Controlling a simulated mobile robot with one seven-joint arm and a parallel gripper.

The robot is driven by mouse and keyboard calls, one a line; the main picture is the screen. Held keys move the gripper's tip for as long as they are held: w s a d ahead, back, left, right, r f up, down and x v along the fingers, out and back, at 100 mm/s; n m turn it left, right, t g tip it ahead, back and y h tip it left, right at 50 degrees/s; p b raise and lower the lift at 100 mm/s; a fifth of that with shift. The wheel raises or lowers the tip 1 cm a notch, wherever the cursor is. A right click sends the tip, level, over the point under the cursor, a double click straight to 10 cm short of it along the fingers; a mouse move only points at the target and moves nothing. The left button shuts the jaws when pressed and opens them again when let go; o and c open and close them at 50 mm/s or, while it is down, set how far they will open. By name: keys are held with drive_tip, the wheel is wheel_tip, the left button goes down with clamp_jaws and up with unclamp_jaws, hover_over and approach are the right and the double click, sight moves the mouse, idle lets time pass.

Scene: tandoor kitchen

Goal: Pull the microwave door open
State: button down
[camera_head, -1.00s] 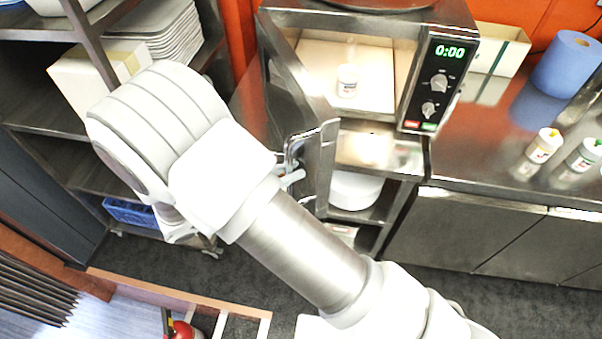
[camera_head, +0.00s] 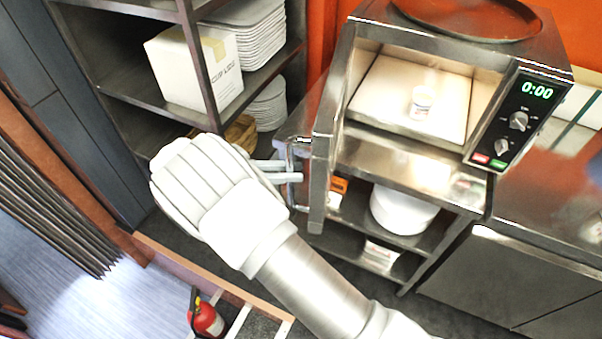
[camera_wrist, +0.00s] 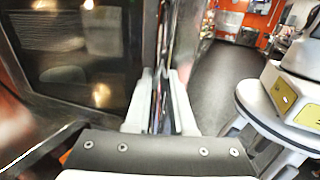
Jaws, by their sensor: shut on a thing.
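The steel microwave (camera_head: 545,58) stands on the counter at the upper right in the head view, its lit cavity exposed with a small white jar (camera_head: 421,103) inside. Its door (camera_head: 322,150) is swung wide open on the left side and shows nearly edge-on. The door's dark window (camera_wrist: 75,60) fills the left of the wrist view. My gripper (camera_head: 281,172) is shut on the upright door handle (camera_head: 291,160). In the wrist view my gripper (camera_wrist: 160,103) has one finger on each side of the handle (camera_wrist: 160,85).
A shelf rack (camera_head: 130,95) with a white box (camera_head: 185,75) and stacked plates stands left of the door. A fire extinguisher (camera_head: 207,320) stands on the floor below.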

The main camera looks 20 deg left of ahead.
drive_tip(key=shift+w+a+r+g, duration=0.1)
drive_tip(key=shift+a+g, duration=0.2)
drive_tip(key=shift+a, duration=0.35)
drive_tip(key=shift+m, duration=0.3)
drive_tip(key=c, duration=0.8)
unclamp_jaws()
drive_tip(key=shift+w, duration=0.15)
drive_tip(key=shift+o, duration=0.2)
